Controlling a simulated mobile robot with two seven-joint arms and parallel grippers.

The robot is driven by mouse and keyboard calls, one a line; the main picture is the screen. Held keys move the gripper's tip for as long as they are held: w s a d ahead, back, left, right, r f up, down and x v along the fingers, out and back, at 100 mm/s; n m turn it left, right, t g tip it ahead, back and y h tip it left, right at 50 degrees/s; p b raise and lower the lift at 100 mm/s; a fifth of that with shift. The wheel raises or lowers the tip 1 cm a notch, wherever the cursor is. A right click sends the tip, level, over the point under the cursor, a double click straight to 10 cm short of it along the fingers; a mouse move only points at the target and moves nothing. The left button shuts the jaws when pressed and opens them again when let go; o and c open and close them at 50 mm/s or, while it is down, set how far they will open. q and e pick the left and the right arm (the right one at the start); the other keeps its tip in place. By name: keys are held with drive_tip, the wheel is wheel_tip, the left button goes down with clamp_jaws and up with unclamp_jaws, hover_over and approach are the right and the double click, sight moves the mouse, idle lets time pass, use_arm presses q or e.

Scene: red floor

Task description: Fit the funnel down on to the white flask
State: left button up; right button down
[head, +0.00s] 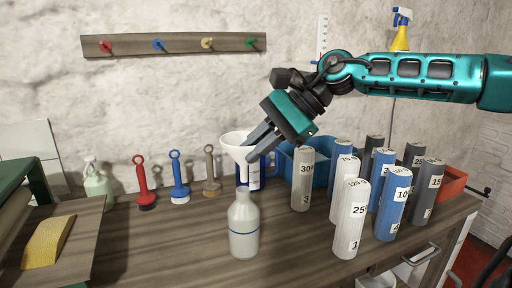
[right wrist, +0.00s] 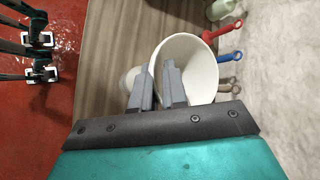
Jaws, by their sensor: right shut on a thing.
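The white funnel (head: 234,142) hangs in the air with its wide mouth up and its spout pointing down. My right gripper (head: 254,146) is shut on the funnel's rim, on the right side in the head view. The white flask (head: 244,228), with a blue line around it, stands upright on the bench below the funnel. The spout's lower end appears close above the flask's neck; I cannot tell whether they touch. In the right wrist view the funnel (right wrist: 198,62) shows its open mouth beside the fingers, and it partly hides the flask (right wrist: 128,78). My left gripper is not in view.
Several grey, blue and white numbered cylinders (head: 349,217) stand right of the flask. A blue bin (head: 322,170) and a blue-and-white mug (head: 255,178) are behind. Red, blue and tan brushes (head: 179,180) stand left. The bench (head: 165,245) is clear left of the flask.

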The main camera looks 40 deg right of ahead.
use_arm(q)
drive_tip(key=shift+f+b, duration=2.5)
use_arm(e)
drive_tip(key=shift+f, duration=2.85)
drive_tip(key=c, duration=1.1)
unclamp_jaws()
use_arm(q)
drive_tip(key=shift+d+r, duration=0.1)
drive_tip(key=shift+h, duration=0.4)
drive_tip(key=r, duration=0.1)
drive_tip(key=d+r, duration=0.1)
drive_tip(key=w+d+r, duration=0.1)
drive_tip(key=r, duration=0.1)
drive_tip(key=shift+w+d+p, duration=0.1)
drive_tip(key=shift+p, duration=0.2)
use_arm(e)
drive_tip(key=v, duration=1.3)
drive_tip(key=shift+s+a+f, duration=0.1)
